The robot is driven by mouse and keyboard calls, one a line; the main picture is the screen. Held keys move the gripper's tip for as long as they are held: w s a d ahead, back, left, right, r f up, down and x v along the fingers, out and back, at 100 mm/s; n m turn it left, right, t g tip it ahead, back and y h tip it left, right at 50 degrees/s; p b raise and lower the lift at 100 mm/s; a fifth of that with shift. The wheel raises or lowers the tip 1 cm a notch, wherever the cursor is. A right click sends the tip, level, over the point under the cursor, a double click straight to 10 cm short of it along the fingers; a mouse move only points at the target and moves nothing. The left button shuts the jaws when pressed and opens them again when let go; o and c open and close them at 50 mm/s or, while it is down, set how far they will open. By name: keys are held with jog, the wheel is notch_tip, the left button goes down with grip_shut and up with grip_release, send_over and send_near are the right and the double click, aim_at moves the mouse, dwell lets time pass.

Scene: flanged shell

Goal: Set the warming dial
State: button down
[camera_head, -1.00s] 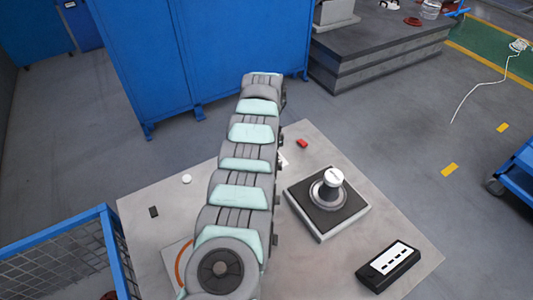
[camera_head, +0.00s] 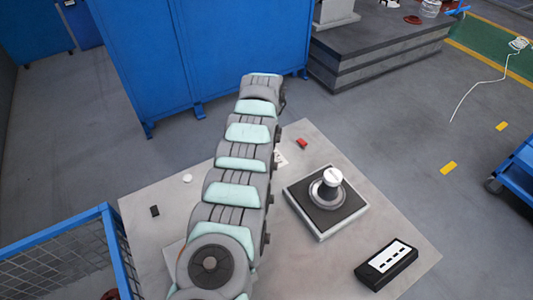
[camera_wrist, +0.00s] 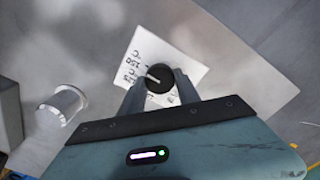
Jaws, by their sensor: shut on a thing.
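The dial (camera_wrist: 159,77) is a round black knob with a white pointer line, seen in the wrist view. The pointer line runs from upper left to lower right.
A dark-topped block with a white-capped post (camera_head: 332,178) stands right of my arm. A black box with a white panel (camera_head: 388,265) lies at the front right, a small red piece (camera_head: 302,143) near the back edge. A blue mesh cage (camera_head: 75,255) borders the table's left.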

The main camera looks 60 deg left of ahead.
jog(key=shift+f+m, duration=0.1)
jog(key=shift+m, duration=0.6)
jog(key=c, duration=0.9)
grip_release()
jog(key=shift+r+p, duration=0.6)
jog(key=shift+r, duration=0.2)
notch_tip(320, 180, up, 9)
jog(key=shift+r+p, duration=0.15)
jog(key=shift+p, duration=0.95)
